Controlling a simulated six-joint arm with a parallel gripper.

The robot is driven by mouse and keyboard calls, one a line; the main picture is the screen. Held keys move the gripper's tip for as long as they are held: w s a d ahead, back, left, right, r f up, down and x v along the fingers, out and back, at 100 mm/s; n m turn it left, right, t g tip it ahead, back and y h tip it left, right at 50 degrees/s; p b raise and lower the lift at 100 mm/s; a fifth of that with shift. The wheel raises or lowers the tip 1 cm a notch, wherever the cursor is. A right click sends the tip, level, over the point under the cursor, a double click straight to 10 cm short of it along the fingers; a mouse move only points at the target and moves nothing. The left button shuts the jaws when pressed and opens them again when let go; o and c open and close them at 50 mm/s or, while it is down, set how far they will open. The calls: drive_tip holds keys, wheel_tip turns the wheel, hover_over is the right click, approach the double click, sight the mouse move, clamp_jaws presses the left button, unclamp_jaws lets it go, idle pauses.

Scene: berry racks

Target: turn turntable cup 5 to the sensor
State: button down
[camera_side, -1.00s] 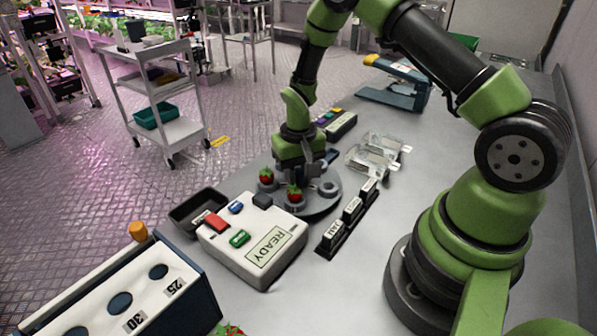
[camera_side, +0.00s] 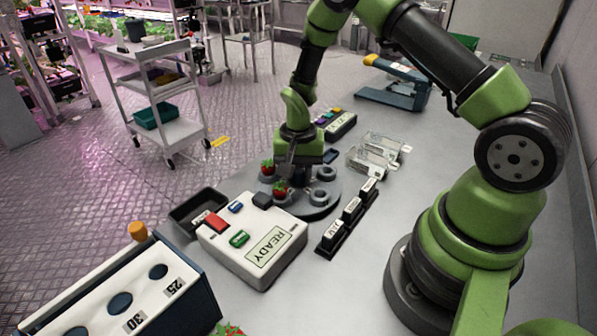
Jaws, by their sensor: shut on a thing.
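The round grey turntable (camera_side: 318,211) stands in the middle of the bench with several cups around its top. Two cups carry red strawberries: one at the left (camera_side: 267,168) and one at the front left (camera_side: 280,190). Empty ring-shaped cups show at the right (camera_side: 325,173) and front right (camera_side: 319,196). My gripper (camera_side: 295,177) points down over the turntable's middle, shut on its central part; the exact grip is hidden. A white box (camera_side: 225,250) with a READY display has a small dark block (camera_side: 262,200) at its turntable-side corner, perhaps the sensor. Cup numbers are not readable.
A black tray (camera_side: 185,213) lies left of the white box. A row of black labelled holders (camera_side: 345,218) and clear plastic boxes (camera_side: 375,155) stand right of the turntable. A sizing box with holes (camera_side: 120,300) fills the front left.

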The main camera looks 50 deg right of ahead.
drive_tip(key=shift+m, duration=0.3)
idle(0.5)
drive_tip(key=c, duration=0.9)
unclamp_jaws()
drive_tip(key=shift+o, duration=0.2)
wheel_tip(320, 180, up, 10)
wheel_tip(320, 180, up, 11)
hover_over(299, 171)
idle(0.6)
